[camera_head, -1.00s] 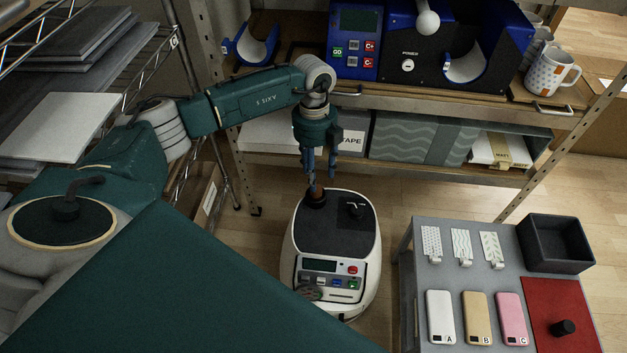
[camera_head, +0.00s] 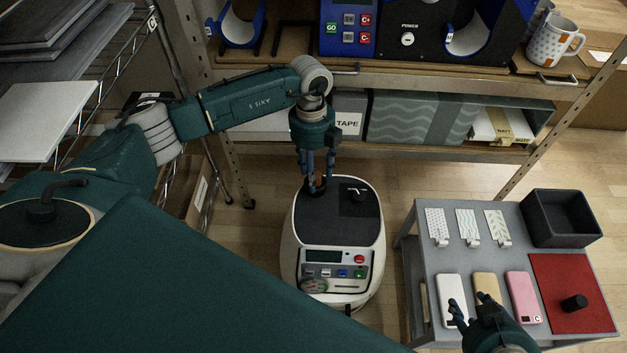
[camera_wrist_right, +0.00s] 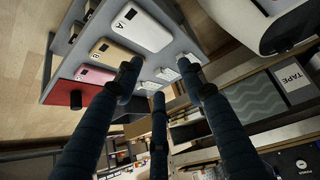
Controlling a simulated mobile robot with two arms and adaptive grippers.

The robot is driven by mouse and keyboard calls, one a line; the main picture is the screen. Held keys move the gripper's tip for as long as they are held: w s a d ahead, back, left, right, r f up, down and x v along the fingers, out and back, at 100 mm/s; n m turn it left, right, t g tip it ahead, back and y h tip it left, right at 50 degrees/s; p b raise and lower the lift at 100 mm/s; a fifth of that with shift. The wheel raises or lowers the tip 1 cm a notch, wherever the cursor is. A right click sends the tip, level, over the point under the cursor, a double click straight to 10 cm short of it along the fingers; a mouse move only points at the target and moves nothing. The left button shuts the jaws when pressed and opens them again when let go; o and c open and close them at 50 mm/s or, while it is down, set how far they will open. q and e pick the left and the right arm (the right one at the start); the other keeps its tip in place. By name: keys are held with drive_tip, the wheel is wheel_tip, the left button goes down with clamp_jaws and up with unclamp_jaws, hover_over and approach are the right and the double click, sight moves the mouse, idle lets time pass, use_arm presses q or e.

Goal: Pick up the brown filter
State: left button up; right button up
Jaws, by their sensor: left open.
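The brown filter is not clear to see; a small dark, brownish round piece (camera_head: 316,189) sits at the back left of the white machine's black top, mostly hidden by my left fingers. My left gripper (camera_head: 317,182) points straight down over it with its fingers open around it. I cannot tell whether they touch it. My right gripper (camera_head: 472,306) is over the front of the grey cart, with its fingers spread and empty. In the right wrist view its fingers (camera_wrist_right: 158,80) are apart, with the cart's phone-shaped pieces behind them.
The white machine (camera_head: 287,262) stands on the floor below the shelf. The grey cart (camera_head: 428,262) holds white, tan and pink phone-shaped pieces, patterned tags, a dark bin (camera_head: 561,219) and a black knob (camera_head: 574,303) on a red mat. A wire rack stands at left.

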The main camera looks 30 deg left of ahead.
use_arm(q)
drive_tip(key=shift+c, duration=0.2)
clamp_jaws()
drive_tip(key=shift+r, duration=0.1)
